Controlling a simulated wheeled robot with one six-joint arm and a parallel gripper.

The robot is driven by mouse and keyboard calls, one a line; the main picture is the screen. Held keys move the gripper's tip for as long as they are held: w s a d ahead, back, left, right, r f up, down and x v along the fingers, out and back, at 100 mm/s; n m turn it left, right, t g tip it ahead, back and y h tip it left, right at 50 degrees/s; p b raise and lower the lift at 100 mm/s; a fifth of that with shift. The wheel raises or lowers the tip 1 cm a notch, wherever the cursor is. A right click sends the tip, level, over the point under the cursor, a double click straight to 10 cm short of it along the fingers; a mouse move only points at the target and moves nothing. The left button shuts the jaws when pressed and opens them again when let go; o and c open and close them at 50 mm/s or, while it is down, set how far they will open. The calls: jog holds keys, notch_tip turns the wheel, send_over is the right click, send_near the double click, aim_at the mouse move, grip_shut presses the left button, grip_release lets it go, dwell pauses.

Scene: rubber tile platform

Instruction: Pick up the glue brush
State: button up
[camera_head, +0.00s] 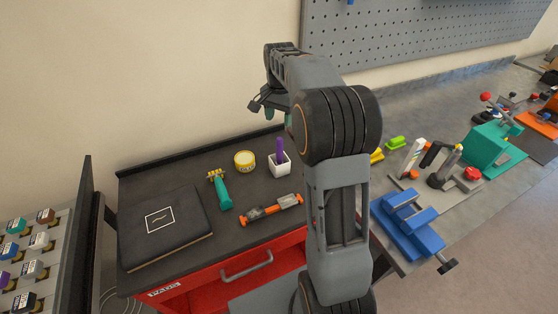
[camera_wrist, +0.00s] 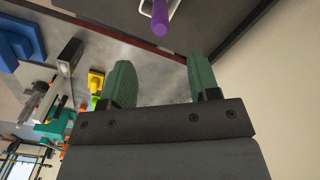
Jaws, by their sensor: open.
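A purple handle (camera_head: 279,147), which looks like the glue brush, stands upright in a small white square cup (camera_head: 279,165) on the dark tool-cart top. Its lower end is hidden inside the cup. In the wrist view the purple handle (camera_wrist: 160,16) is at the top middle, with part of the white cup rim (camera_wrist: 174,9) beside it. My gripper (camera_head: 277,113) is above and slightly behind the cup in the head view, partly hidden by my arm. In the wrist view its two green fingers (camera_wrist: 160,75) are wide apart with nothing between them.
On the cart top lie a yellow round tin (camera_head: 244,161), a teal-handled tool (camera_head: 220,190), an orange-and-grey tool (camera_head: 270,209) and a black book (camera_head: 164,229). A blue vise (camera_head: 407,224) and other tools crowd the bench at right. A grey pegboard (camera_head: 420,32) hangs behind.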

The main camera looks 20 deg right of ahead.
aim_at(279, 146)
notch_tip(279, 146, down, 13)
jog(key=shift+r+p, duration=0.2)
jog(key=shift+p, duration=0.45)
grip_shut()
dwell(0.5)
